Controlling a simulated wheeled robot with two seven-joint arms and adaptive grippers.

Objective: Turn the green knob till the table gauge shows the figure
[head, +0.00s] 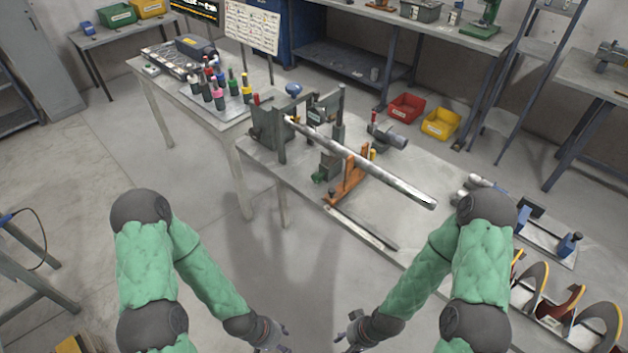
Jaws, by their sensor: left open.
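The positioner (268,132) stands at the left end of the long grey workbench, with a long metal bar (365,163) lying slanted across it. A small green knob (318,178) shows low on its near side, in front of the orange bracket (348,183). A small dark box with a light label (315,115) sits behind the bar; it may be the gauge, but no figure is readable. My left gripper (280,337) is open and empty at the bottom middle, well short of the bench. My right gripper (347,338) is beside it, its fingers too small to judge.
A side table (147,70) with several colored-handled tools (219,92) adjoins the bench at the left. Curved auger flights (527,290) stand at the bench's right end. Red (406,108) and yellow (441,124) bins lie behind. The floor between my arms and the bench is clear.

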